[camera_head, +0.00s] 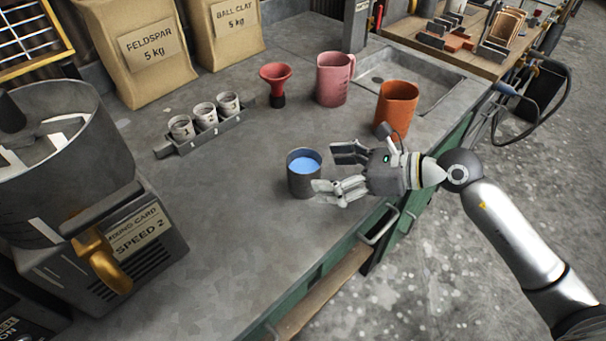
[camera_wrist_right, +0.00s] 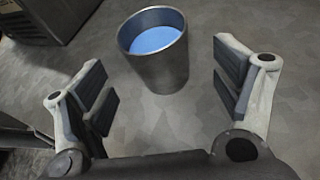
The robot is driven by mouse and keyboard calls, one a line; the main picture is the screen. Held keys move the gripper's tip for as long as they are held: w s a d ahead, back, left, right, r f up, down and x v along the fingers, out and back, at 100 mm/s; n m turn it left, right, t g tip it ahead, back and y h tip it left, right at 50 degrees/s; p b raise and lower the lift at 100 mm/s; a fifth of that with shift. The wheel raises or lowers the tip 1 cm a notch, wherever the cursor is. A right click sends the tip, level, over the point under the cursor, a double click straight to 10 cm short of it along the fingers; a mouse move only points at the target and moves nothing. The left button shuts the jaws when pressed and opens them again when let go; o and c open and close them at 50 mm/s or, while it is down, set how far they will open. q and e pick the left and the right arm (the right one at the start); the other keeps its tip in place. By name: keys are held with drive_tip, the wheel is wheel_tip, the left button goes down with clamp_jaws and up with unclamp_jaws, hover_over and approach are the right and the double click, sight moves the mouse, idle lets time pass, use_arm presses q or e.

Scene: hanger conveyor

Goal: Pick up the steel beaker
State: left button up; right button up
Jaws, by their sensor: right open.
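The steel beaker (camera_head: 304,181) stands upright on the grey counter and holds blue liquid. My right gripper (camera_head: 335,170) is open, just to the right of the beaker, with its fingers pointing at it. In the right wrist view, the beaker (camera_wrist_right: 158,62) is ahead of the open fingers (camera_wrist_right: 165,88), roughly between their directions. Nothing is between the finger pads, and the beaker looks apart from them. My left gripper is not in view.
A rack (camera_head: 215,132) of small cups is behind left. A mixer (camera_head: 90,215) stands left. The counter in front of the beaker is clear.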

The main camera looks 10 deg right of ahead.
sight(302, 174)
drive_tip(key=shift+f+p+x, duration=0.15)
drive_tip(key=shift+p+x, duration=0.2)
drive_tip(key=shift+x, duration=1.4)
drive_tip(key=shift+f+p+x, duration=0.1)
drive_tip(key=shift+p+x, duration=0.25)
drive_tip(key=shift+x, duration=1.4)
drive_tip(key=shift+s, duration=0.15)
drive_tip(key=c, duration=1.3)
